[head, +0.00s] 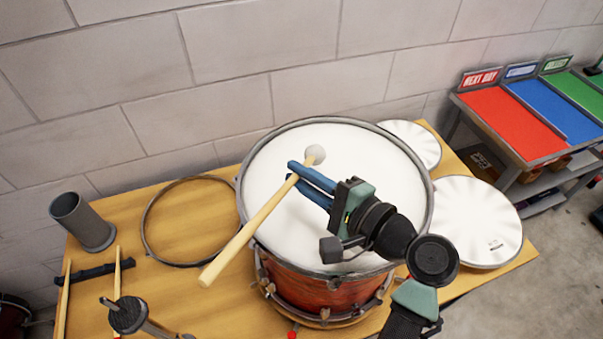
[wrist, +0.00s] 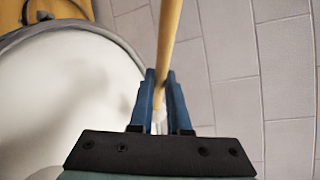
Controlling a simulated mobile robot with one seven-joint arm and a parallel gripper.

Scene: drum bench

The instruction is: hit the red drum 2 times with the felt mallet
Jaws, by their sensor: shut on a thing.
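The red drum (head: 325,298) stands on the wooden bench with its white head (head: 280,175) facing up. My gripper (head: 293,172) is over the drum head, with its blue fingers shut on the wooden shaft of the felt mallet (head: 240,235). The mallet's pale round felt head (head: 315,154) is at the upper right end, over the far part of the drum head. I cannot tell whether it touches the skin. The shaft slants down to the left, past the drum's rim. In the wrist view the mallet shaft (wrist: 169,45) runs up between the fingers (wrist: 160,95).
A bare hoop (head: 145,225) and a grey cup (head: 82,222) are on the bench (head: 205,215) to the left. Drumsticks (head: 117,270) lie near the front left. Two white round discs (head: 475,220) lie at the right. A block wall (head: 230,60) stands behind.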

